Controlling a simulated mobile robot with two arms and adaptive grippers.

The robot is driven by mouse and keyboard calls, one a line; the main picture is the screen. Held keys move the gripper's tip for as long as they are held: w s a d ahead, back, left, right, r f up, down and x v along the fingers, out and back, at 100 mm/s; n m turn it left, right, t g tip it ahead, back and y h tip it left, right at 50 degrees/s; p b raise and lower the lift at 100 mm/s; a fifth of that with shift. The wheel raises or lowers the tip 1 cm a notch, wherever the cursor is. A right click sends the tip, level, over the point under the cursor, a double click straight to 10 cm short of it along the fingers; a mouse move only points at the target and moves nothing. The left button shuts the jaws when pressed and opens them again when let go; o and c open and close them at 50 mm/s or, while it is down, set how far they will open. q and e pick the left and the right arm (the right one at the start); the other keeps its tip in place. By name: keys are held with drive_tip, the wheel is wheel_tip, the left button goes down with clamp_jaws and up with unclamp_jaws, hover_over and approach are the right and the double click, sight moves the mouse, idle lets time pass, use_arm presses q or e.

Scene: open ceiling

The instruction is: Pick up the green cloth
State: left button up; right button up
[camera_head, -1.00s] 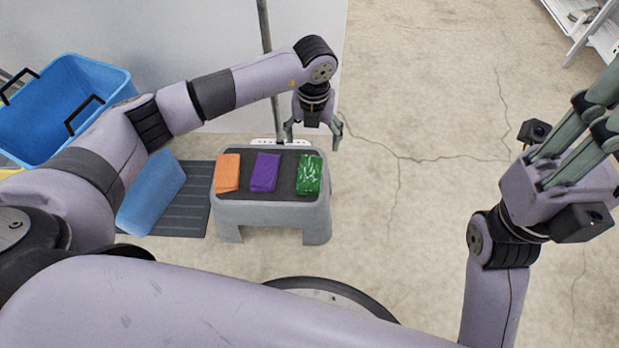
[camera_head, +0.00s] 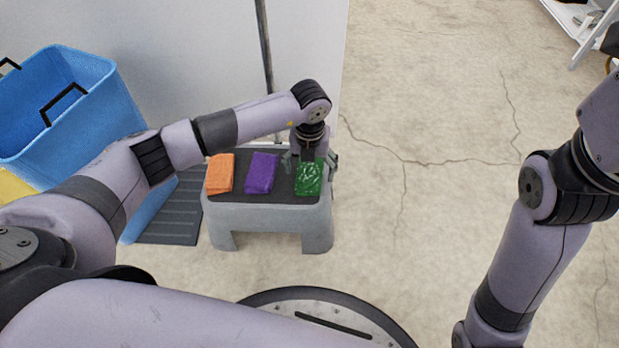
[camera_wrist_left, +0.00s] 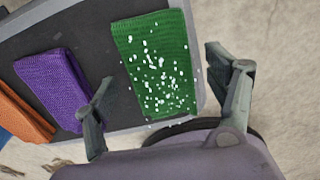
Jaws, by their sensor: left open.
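The green cloth (camera_head: 310,179) lies folded at the right end of the grey step stool (camera_head: 268,216). It has white specks, clearest in the left wrist view (camera_wrist_left: 158,66). My left gripper (camera_head: 311,160) is over the far part of the cloth in the head view, pointing down. In the left wrist view my left gripper (camera_wrist_left: 163,92) is open, with one finger to each side of the cloth and nothing held. The right finger is beyond the stool's edge. My right arm is at the right of the head view, but its gripper is out of the picture.
A purple cloth (camera_head: 261,173) and an orange cloth (camera_head: 220,174) lie left of the green one on the stool's dark top. A blue bin (camera_head: 75,130) stands at the left. A wall and a thin pole (camera_head: 264,50) are behind.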

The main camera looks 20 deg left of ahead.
use_arm(q)
drive_tip(key=shift+f, duration=0.1)
drive_tip(key=shift+c, duration=0.5)
drive_tip(key=c, duration=1.1)
drive_tip(key=shift+c, duration=0.2)
